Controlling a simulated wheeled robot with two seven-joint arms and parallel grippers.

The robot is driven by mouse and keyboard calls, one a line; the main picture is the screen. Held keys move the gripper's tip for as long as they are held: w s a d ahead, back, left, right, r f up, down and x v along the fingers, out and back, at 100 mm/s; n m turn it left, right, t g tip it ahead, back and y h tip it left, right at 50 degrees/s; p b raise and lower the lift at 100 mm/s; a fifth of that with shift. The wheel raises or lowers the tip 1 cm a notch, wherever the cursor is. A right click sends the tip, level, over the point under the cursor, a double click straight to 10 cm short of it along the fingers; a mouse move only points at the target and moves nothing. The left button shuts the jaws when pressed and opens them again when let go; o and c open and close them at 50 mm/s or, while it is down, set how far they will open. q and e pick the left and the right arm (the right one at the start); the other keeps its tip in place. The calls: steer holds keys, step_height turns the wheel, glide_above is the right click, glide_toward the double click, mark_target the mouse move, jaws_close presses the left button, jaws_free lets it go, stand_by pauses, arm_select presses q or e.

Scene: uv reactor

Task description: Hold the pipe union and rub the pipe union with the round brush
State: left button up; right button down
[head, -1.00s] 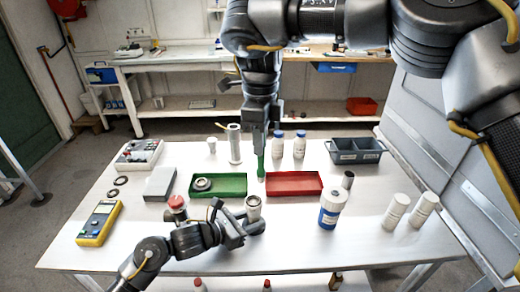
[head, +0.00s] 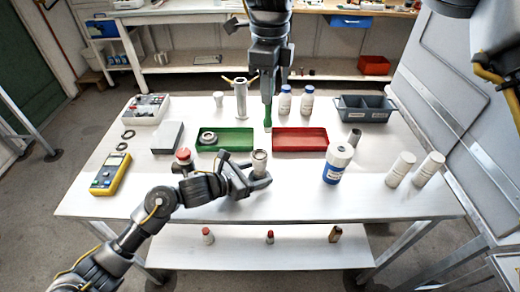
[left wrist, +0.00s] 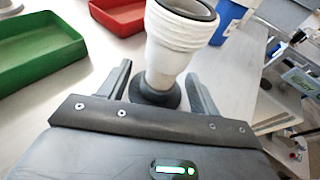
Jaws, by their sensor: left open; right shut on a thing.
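The pipe union (head: 260,163), a pale ribbed cylinder on a dark base, stands upright on the table in front of the red tray. My left gripper (head: 252,178) is open, with its fingers on either side of the union. The left wrist view shows the union (left wrist: 178,45) between the two spread fingers (left wrist: 160,85), with gaps beside its base. My right gripper (head: 267,98) points down, shut on the green handle of the round brush (head: 268,120). The brush hangs between the green and red trays, behind the union. Its bristles are too small to make out.
The green tray (head: 240,148) holds a metal ring part (head: 208,138). The red tray (head: 300,150) looks empty. A blue-and-white jar (head: 337,165) stands right of the union, and a red-topped object (head: 184,158) stands left, near my left arm.

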arm_select(q)
steer(key=v, duration=1.2)
steer(key=shift+r, duration=0.1)
steer(key=shift+s, duration=0.15)
